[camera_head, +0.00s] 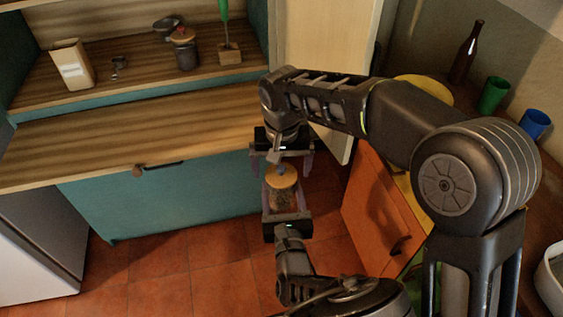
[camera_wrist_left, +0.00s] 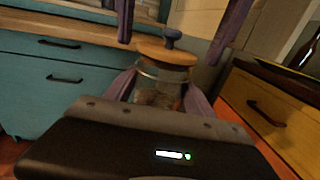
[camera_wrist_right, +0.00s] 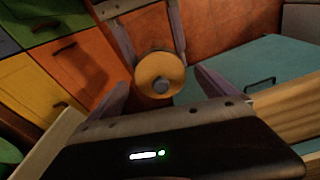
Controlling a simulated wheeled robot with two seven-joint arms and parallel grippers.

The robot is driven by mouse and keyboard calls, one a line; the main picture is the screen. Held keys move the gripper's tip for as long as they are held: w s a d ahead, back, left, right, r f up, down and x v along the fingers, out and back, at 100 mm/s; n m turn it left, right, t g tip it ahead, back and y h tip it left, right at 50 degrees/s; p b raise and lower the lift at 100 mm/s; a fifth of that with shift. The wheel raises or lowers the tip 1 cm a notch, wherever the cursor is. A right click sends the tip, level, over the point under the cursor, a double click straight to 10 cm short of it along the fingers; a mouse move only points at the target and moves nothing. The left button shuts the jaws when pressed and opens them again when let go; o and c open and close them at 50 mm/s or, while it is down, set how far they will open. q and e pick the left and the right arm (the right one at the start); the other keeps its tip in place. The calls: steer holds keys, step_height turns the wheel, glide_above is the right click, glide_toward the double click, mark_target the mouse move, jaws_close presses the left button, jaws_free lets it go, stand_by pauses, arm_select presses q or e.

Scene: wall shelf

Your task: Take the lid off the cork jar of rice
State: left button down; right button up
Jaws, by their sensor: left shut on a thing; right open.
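A glass jar (camera_head: 282,197) with a round cork lid (camera_head: 282,176) is held upright in the air before the counter. My left gripper (camera_head: 286,208) is shut around its glass body, which also shows in the left wrist view (camera_wrist_left: 158,88). The cork lid (camera_wrist_left: 167,52) sits on the jar, with a grey-blue knob (camera_wrist_left: 172,38) on top. The contents look brownish; I cannot tell if they are rice. My right gripper (camera_head: 282,158) is open just above the lid, its fingers apart around the knob. In the right wrist view the lid (camera_wrist_right: 160,70) lies between its fingers.
On the wooden shelf stand another lidded jar (camera_head: 186,52), a carton (camera_head: 72,66), a bowl (camera_head: 168,24) and a green-handled tool in a block (camera_head: 229,56). A bottle (camera_head: 467,52), a green cup (camera_head: 493,95) and a blue cup (camera_head: 535,122) stand at right. The counter (camera_head: 130,135) is mostly clear.

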mark_target(282, 167)
steer(key=c, duration=1.6)
steer(key=shift+c, duration=0.3)
steer(key=shift+r, duration=0.15)
steer(key=shift+r, duration=0.95)
steer(key=shift+r, duration=0.15)
steer(key=shift+r, duration=1.9)
